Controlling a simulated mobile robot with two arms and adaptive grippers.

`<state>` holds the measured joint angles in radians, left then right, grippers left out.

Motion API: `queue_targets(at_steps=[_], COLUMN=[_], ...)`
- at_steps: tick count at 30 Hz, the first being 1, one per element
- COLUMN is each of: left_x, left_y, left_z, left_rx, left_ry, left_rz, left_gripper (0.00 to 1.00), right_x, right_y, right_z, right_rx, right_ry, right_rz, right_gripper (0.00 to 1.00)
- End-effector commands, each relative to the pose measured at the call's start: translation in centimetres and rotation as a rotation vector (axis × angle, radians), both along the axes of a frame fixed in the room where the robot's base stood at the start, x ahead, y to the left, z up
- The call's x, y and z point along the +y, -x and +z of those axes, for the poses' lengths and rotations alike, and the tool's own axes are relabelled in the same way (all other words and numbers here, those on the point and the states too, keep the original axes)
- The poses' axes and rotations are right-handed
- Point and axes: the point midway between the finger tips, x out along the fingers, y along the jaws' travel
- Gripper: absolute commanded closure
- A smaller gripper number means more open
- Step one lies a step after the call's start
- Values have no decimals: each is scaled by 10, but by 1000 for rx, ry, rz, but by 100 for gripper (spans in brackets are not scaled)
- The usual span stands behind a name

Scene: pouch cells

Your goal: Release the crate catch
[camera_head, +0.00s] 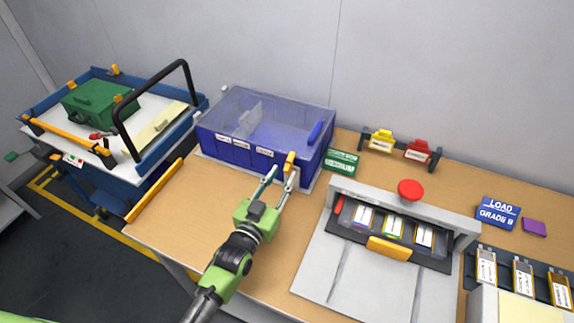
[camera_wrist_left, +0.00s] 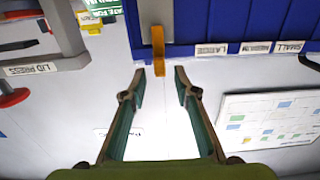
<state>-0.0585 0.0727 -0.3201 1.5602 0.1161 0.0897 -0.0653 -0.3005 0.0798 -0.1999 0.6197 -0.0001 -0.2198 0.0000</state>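The blue crate (camera_head: 243,148) with a clear lid stands at the back middle of the bench in the head view. Its yellow-orange catch (camera_head: 290,160) is on the front face near the right corner. In the left wrist view the catch (camera_wrist_left: 158,50) is upright at the top middle, on the crate's blue wall (camera_wrist_left: 230,50). My left gripper (camera_head: 279,178) is open in front of the catch. In the left wrist view its two fingertips (camera_wrist_left: 160,72) stand apart on either side of the catch's line, with nothing seen between them. My right gripper is not in view.
A grey press (camera_head: 400,220) with a red knob (camera_head: 410,190) and several cells stands to the right. A blue cart (camera_head: 140,175) with a green box stands left. Bench in front of the crate's left part is clear.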

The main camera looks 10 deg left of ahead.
Motion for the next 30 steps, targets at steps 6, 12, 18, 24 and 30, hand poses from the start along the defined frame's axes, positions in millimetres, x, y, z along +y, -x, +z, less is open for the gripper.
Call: queue_targets(at_steps=[6,12,18,24,30], left_x=[-10,-13,-13,-13,-13], left_y=[-30,-38,-39,-38,-38], left_z=[1,0,0,0,-4], left_rx=[0,0,0,1,-8], left_ry=[0,0,0,0,2], left_rz=[-1,-1,-1,0,0], left_gripper=[72,72,72,100,100], right_x=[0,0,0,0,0], right_y=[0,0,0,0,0], right_z=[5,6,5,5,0], right_rx=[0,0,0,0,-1], right_ry=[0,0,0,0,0], right_rz=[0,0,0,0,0], right_gripper=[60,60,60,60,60])
